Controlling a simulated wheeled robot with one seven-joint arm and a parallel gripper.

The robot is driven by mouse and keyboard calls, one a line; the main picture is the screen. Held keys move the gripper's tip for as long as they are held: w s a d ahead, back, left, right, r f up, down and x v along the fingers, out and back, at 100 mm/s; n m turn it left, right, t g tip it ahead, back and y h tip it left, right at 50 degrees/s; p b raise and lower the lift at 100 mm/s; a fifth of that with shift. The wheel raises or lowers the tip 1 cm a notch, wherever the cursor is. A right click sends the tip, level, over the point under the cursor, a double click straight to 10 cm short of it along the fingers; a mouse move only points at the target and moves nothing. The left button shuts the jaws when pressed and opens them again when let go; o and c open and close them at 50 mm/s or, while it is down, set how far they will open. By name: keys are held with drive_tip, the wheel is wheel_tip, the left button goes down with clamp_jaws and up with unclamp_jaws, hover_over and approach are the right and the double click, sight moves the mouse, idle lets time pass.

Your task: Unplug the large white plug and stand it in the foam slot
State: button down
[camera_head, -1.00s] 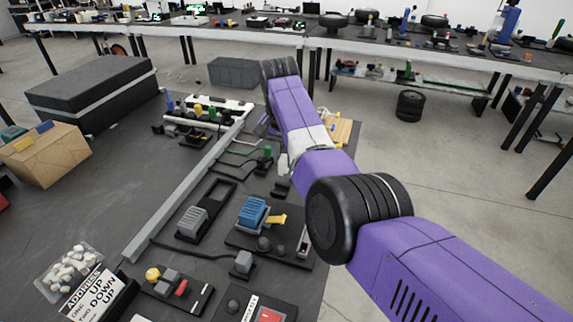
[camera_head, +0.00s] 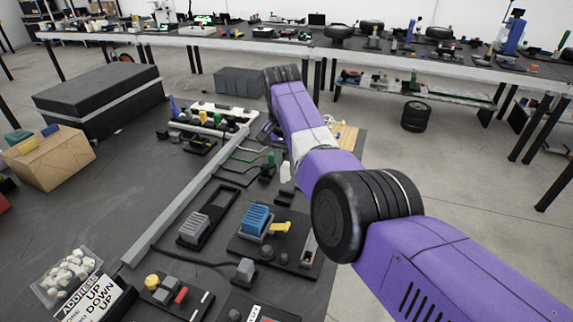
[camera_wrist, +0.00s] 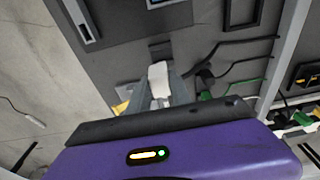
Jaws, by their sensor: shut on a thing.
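The large white plug (camera_wrist: 158,78) is between the two grey fingers of my gripper (camera_wrist: 160,92) in the wrist view. The gripper is shut on it, and the plug's top end shows past the fingertips. In the head view a small white piece of the plug (camera_head: 286,171) shows below my purple wrist, over the dark board. Whether its lower end touches anything is hidden. A dark rectangular slot piece (camera_wrist: 160,50) lies just beyond the plug in the wrist view; I cannot tell whether it is the foam slot.
A white power strip (camera_head: 238,112) with several coloured plugs stands at the back. A grey rail (camera_head: 185,205) runs along the board. A blue ribbed block (camera_head: 257,218), a grey ribbed block (camera_head: 194,228) and an empty black frame (camera_head: 226,196) lie nearer. Cables cross the board near my gripper.

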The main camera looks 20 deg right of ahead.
sight(286, 178)
drive_tip(key=shift+f, duration=0.1)
drive_tip(key=shift+f+b, duration=1.35)
drive_tip(key=shift+f, duration=0.95)
drive_tip(key=shift+f+b, duration=0.7)
drive_tip(key=shift+f, duration=0.7)
idle(0.6)
drive_tip(key=c, duration=1.1)
unclamp_jaws()
drive_tip(key=shift+r, duration=0.1)
drive_tip(key=shift+s+a+r+p, duration=0.1)
drive_tip(key=shift+s+r+p, duration=0.1)
drive_tip(key=shift+r, duration=1.1)
drive_tip(key=shift+s+a+r+p, duration=0.1)
drive_tip(key=shift+r+p, duration=0.05)
drive_tip(key=shift+r, duration=1.1)
drive_tip(key=shift+s+a+r+p, duration=0.1)
drive_tip(key=shift+r+p, duration=0.1)
drive_tip(key=shift+r, duration=1.1)
